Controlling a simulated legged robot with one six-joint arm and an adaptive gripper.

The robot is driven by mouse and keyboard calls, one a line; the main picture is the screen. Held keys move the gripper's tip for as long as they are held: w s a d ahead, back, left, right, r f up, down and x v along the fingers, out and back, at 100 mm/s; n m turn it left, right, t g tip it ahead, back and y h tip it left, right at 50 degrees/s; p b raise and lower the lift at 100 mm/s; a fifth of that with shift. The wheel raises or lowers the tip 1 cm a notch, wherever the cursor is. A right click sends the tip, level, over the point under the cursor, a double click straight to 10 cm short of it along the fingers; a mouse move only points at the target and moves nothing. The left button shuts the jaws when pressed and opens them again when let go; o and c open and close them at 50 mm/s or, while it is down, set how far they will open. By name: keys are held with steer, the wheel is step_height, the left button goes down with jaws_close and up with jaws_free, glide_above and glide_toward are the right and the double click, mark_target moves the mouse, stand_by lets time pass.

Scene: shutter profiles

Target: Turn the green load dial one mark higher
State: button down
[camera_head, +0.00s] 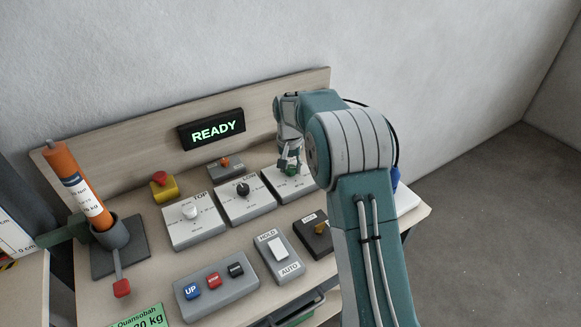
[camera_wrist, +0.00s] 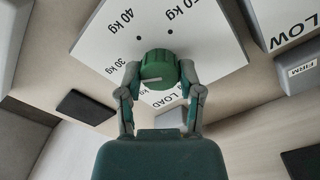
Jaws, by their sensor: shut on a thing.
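The green load dial (camera_wrist: 158,66) sits on a white-faced box (camera_wrist: 205,30) with kg marks around it, such as 30 kg and 40 kg. My gripper (camera_wrist: 160,88) is shut on the dial, with a finger on each side of it. A pale pointer line shows on the dial's near side in the wrist view. In the head view the dial (camera_head: 292,171) is a small green patch under my gripper, and my arm hides part of its box (camera_head: 275,183).
Left of the load box stand boxes with a black knob (camera_head: 242,189) and a white knob (camera_head: 190,211). A yellow box with a red button (camera_head: 162,186) and a display reading READY (camera_head: 212,129) are behind. A HOLD/AUTO switch (camera_head: 278,250) and a button box (camera_head: 216,285) lie nearer.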

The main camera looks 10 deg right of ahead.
mark_target(289, 167)
steer(key=shift+s+f, duration=0.15)
steer(key=shift+f, duration=0.1)
steer(key=shift+c, duration=1.3)
jaws_free()
steer(key=shift+a, duration=0.1)
steer(key=shift+r, duration=0.15)
steer(key=shift+r, duration=0.25)
step_height(289, 167, up, 11)
steer(key=shift+w+a+r, duration=0.15)
steer(key=shift+w+r, duration=0.05)
steer(key=shift+w, duration=0.05)
